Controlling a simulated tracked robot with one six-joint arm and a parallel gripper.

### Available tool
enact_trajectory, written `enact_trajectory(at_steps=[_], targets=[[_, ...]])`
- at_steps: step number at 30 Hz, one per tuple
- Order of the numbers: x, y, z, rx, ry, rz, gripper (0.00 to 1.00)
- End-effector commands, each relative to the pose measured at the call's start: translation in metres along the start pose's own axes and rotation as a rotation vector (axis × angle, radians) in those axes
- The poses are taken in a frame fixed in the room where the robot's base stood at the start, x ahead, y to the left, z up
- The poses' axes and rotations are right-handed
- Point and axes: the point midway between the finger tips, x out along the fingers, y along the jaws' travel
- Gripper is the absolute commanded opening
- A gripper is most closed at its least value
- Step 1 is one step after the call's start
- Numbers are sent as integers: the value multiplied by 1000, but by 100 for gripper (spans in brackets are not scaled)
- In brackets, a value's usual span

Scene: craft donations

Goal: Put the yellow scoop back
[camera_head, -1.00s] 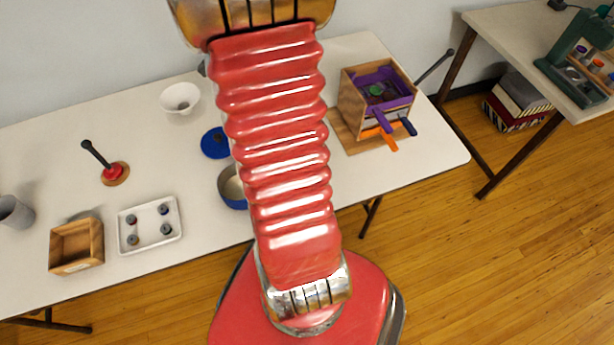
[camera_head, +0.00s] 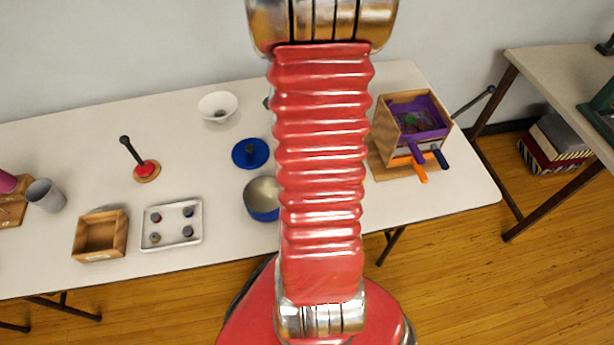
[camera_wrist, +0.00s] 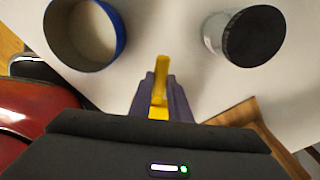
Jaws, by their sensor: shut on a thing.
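My gripper (camera_wrist: 160,98) shows at the bottom middle of the wrist view, shut on a narrow yellow piece, the yellow scoop (camera_wrist: 160,78). Only this slim yellow part shows; I cannot see the scoop's bowl. It is held above the white table. In the head view my red arm hides the gripper and the scoop. A wooden box (camera_head: 389,129) stands at the right of the table, with purple, orange (camera_head: 418,163) and navy (camera_head: 440,159) handled pieces in it or sticking out of its front.
A blue pot (camera_head: 262,208) and blue lid (camera_head: 250,153) lie left of my arm; the pot also shows in the wrist view (camera_wrist: 119,38). A dark-topped canister (camera_wrist: 254,36) stands upper right there. A white bowl (camera_head: 217,106), white tray (camera_head: 172,240) and small wooden box (camera_head: 100,254) are farther left.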

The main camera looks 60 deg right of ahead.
Motion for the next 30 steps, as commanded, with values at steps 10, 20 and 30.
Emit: enact_trajectory(at_steps=[10, 20, 30], targets=[[16, 0, 1, -1, -1, -1, 0], [30, 1, 1, -2, 1, 2, 0], [58, 0, 3, -2, 0, 0, 0]])
